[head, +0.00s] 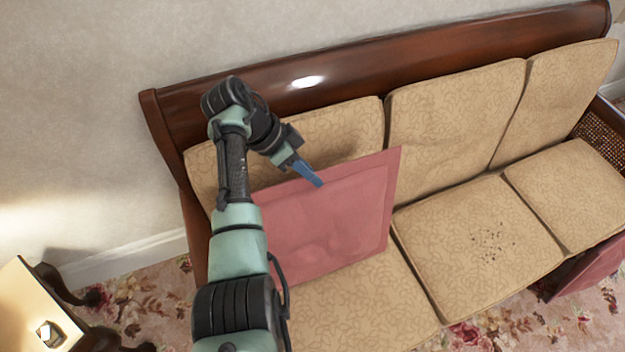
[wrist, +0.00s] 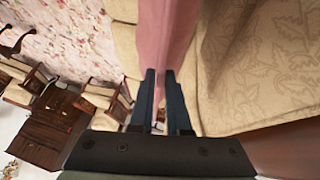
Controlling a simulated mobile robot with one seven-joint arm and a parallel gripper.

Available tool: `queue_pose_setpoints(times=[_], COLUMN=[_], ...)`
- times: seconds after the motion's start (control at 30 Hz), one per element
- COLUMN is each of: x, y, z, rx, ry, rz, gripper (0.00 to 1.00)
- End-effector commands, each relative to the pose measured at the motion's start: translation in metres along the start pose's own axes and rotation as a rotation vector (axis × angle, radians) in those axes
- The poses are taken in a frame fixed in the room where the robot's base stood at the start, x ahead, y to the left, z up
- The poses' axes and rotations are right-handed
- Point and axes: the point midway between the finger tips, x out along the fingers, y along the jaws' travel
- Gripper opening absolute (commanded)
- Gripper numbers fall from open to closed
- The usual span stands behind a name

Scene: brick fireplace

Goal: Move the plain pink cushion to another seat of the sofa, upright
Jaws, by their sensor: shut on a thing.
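The plain pink cushion (head: 328,220) stands upright on the left seat (head: 365,308) of the sofa, in front of that seat's back cushion (head: 345,131). My gripper (head: 309,176) is at its top edge. In the wrist view the two blue fingers of my gripper (wrist: 160,73) are close together, shut on the edge of the pink cushion (wrist: 163,35). My arm hides the cushion's left part in the head view. The middle seat (head: 475,245) and the right seat (head: 570,190) hold no cushion.
Dark specks (head: 488,245) lie on the middle seat. A dark red cloth-like thing (head: 590,272) is low at the sofa's front right. A small table (head: 35,305) stands at the lower left. The wooden sofa back (head: 370,62) runs behind the seats.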

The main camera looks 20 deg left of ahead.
Motion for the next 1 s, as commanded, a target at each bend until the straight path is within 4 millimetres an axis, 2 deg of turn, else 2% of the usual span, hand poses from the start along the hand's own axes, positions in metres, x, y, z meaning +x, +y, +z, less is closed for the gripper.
queue_pose_setpoints(times=[0.5, 0.87, 0.9, 1.0], x=[0.0, -0.003, -0.002, -0.002], y=[-0.019, -0.021, -0.021, -0.021], z=[0.0, -0.001, -0.001, -0.001], rx=[0.001, 0.001, 0.001, 0.001], ry=[0.001, 0.0, 0.0, 0.0], rz=[-0.001, -0.003, -0.003, -0.002], gripper=[0.0, 0.0, 0.17, 0.35])
